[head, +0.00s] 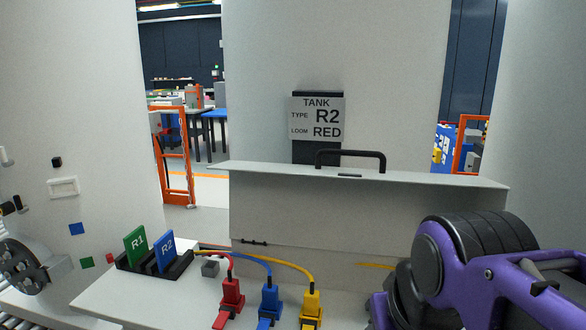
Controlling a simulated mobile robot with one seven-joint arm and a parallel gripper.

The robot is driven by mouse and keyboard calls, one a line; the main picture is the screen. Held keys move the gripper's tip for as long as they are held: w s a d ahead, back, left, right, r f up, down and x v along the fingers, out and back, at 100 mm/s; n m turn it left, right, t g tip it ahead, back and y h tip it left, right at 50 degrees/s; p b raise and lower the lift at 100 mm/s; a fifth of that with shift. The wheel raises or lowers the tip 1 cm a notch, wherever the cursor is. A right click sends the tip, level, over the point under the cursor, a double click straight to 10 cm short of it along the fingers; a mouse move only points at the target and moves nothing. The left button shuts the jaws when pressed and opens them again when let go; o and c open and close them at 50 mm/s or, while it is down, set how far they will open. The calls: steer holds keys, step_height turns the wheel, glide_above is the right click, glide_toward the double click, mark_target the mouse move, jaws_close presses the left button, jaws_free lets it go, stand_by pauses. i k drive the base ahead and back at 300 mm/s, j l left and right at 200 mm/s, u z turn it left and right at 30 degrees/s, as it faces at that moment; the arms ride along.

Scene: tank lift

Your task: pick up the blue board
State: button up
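The blue board (166,251), marked R2, stands upright in a black slotted rack (182,266) on the white ledge at the lower left. A green board (135,246), marked R1, stands upright in the same rack, just left of the blue one. The lower edges of both boards are hidden in the rack. My purple and black arm fills the lower right, well apart from the boards. My gripper's fingers do not show.
Red (231,296), blue (270,300) and yellow (311,303) connectors with cables stand right of the rack, near a small grey block (210,268). Behind is a grey lid (420,179) with a black handle (350,154). A sign (317,118) reads TANK TYPE R2, LOOM RED.

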mark_target(166, 254)
steer(key=l, duration=0.4)
steer(key=u, duration=1.3)
steer(key=z, duration=0.45)
steer(key=j+z, duration=0.15)
steer(key=z, duration=0.25)
steer(key=i+j+z, duration=0.1)
steer(key=z, duration=0.35)
steer(key=j+z, duration=0.35)
steer(key=k+j+z, duration=0.15)
steer(key=j+z, duration=0.15)
steer(key=k+j+z, duration=0.15)
steer(key=j, duration=0.15)
steer(key=j+z, duration=0.15)
steer(key=j, duration=0.15)
steer(key=k+j+z, duration=0.1)
steer(key=k+j, duration=0.05)
steer(key=j, duration=0.1)
